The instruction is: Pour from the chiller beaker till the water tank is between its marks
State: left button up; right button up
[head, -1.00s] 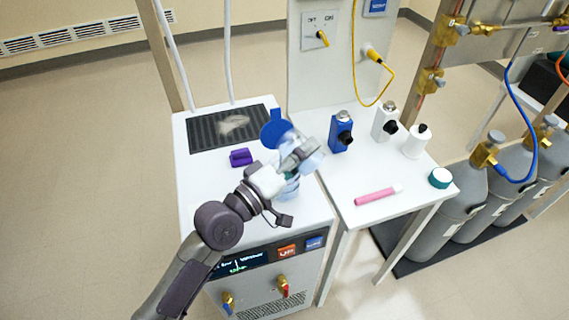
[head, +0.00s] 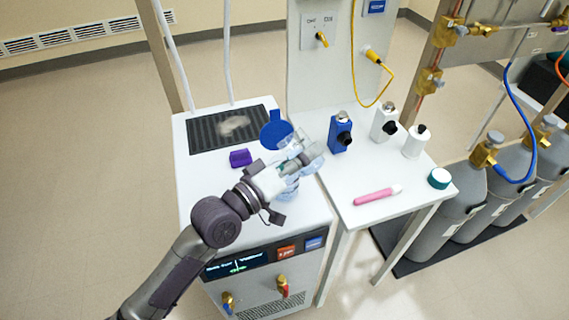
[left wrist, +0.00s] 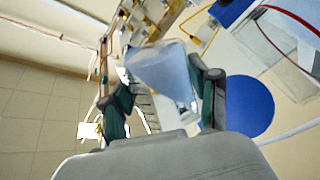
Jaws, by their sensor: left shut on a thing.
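My left gripper (head: 303,159) is shut on a clear, bluish beaker, above the front right part of the white chiller's top (head: 210,205). The beaker (left wrist: 163,75) shows between the two fingers in the left wrist view and looks tilted. A round blue lid (head: 275,131) stands raised just behind the gripper; it also shows in the left wrist view (left wrist: 250,106). The tank's opening, its marks and its water level are hidden or too small to read. My right gripper is not in view.
A purple object (head: 240,158) and a dark grille (head: 205,133) are on the chiller top, left of the gripper. Gas cylinders (head: 455,205) stand at right.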

pick_arm(q)
jog(key=shift+f, duration=0.3)
jog(key=shift+a+f+m, duration=0.1)
jog(key=shift+f+m, duration=0.1)
jog(key=shift+m, duration=0.8)
jog(key=shift+r+m+g+p, duration=0.3)
jog(key=shift+r+m+p, duration=0.25)
jog(key=shift+p, duration=0.25)
jog(key=s+d+f+m+p, duration=0.2)
jog(key=d+f+m, duration=0.1)
jog(key=f+m, duration=0.2)
jog(key=shift+s+d+m+g+y, duration=0.2)
jog(key=shift+s+m+g+y, duration=0.15)
jog(key=shift+m, duration=1)
